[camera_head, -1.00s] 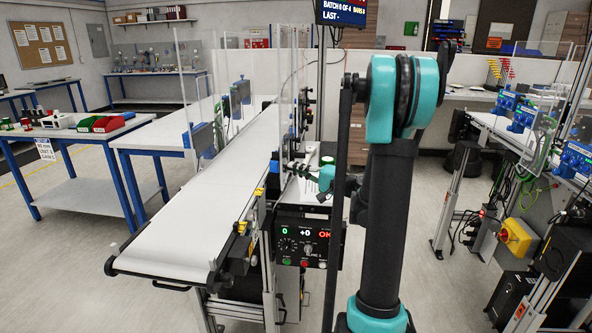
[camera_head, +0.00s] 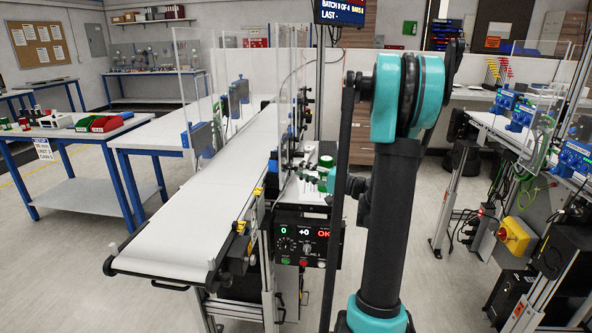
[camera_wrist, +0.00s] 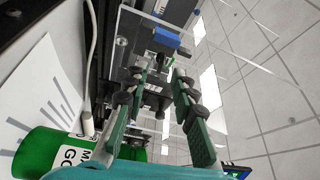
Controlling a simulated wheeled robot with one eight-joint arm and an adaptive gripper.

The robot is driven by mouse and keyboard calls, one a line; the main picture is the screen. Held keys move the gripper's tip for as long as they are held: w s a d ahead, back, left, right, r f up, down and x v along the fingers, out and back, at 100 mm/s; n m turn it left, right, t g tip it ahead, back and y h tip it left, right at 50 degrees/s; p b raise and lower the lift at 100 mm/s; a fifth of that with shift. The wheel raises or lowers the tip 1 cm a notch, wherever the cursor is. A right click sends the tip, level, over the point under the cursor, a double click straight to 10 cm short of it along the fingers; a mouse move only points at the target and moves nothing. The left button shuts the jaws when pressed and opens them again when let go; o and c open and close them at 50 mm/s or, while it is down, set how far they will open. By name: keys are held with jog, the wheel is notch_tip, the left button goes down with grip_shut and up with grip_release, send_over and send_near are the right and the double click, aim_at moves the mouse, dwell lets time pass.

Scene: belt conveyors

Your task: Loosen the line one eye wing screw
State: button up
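My gripper (camera_head: 318,182) is beside the near conveyor's right side, just above the control box, and its fingers point left toward the rail hardware. In the wrist view my gripper (camera_wrist: 161,76) has its two green-padded fingers apart, with a gap between the tips. A dark bracket with small fittings (camera_wrist: 155,60) and a blue block (camera_wrist: 166,38) lie just beyond the tips. I cannot clearly pick out the wing screw among these small dark parts. Nothing is clearly held.
A clear guard panel (camera_wrist: 205,30) stands close to the fingers. A green labelled cylinder (camera_wrist: 45,152) is at lower left in the wrist view. The control box (camera_head: 300,243) sits below my gripper. The white belt (camera_head: 205,205) is empty.

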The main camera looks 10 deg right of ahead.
jog(key=v, duration=0.8)
jog(key=shift+s+d, duration=0.3)
jog(key=shift+s, duration=0.05)
jog(key=s+a+f+n+g+h, duration=0.2)
jog(key=s+a+f+g+h, duration=0.4)
jog(key=s+a+f, duration=0.5)
jog(key=s+d+f+n+g+h, duration=0.1)
jog(key=s+d+f+n+h, duration=0.3)
jog(key=s+f+h, duration=0.4)
jog(key=s+d, duration=0.1)
jog(key=s, duration=0.2)
jog(key=shift+s+g, duration=0.25)
jog(key=shift+g, duration=0.15)
